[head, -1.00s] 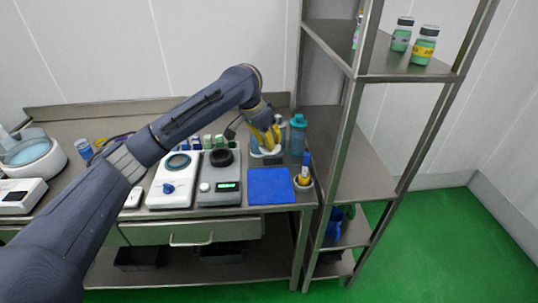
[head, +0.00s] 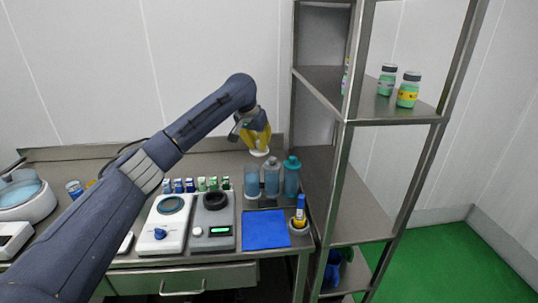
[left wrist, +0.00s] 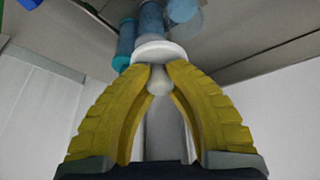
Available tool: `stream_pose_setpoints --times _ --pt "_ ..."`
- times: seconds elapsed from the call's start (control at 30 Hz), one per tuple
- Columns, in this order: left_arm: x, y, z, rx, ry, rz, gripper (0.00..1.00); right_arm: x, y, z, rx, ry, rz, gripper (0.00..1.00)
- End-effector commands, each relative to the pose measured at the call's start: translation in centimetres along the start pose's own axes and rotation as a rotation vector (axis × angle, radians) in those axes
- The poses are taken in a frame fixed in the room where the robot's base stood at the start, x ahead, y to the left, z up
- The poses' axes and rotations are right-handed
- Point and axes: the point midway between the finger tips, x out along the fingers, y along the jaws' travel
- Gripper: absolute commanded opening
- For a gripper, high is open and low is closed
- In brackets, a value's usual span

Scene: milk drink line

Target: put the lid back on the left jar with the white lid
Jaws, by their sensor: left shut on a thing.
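My left gripper (head: 257,146) is shut on a white lid (head: 259,152) and holds it in the air above the jars at the right end of the bench. In the left wrist view the yellow fingers (left wrist: 160,72) pinch the lid's round knob, with the lid's disc (left wrist: 160,51) beyond it. Below stand three bluish jars in a row: the left jar (head: 251,183) with no lid visible on it, the middle jar (head: 271,181) with a greyish top, and the right jar (head: 291,180) with a teal top. The lid is apart from them. My right gripper is not in view.
A blue mat (head: 265,229) lies in front of the jars, with a small cup (head: 299,226) beside it. A grey scale (head: 211,224) and a white device (head: 164,226) stand to the left, small vials behind. A metal shelf (head: 338,190) rises close on the right.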

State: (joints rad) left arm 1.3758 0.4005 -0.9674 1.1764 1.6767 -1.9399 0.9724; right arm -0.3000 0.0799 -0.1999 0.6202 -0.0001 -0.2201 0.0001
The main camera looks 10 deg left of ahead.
Motion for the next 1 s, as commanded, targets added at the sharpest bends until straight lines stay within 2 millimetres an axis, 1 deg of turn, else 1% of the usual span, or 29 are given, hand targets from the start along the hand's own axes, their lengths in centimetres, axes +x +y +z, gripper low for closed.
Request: stream_pose_setpoints --times 0.03,0.1,0.23,0.33,0.43,0.57,1.0 --pt "0.4 -1.0 -0.3 -0.032 -0.005 -0.013 0.00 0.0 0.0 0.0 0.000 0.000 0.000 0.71" --pt "0.8 -2.4 -0.5 -0.070 -0.012 -0.029 0.00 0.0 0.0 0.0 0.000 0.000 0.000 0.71" --pt "1.6 -4.3 -0.5 -0.122 -0.024 -0.054 0.00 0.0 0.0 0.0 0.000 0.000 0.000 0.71" --pt "2.0 -5.3 -0.4 -0.145 -0.028 -0.068 0.00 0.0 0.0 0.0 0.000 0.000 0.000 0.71" --pt "2.4 -5.7 -0.3 -0.156 -0.029 -0.075 0.00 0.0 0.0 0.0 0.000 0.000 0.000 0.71" --pt "3.0 -5.8 -0.1 -0.158 -0.026 -0.076 0.00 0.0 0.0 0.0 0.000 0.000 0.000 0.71" --pt "6.1 -5.8 1.2 -0.157 -0.026 -0.076 0.00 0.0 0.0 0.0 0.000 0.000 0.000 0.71"
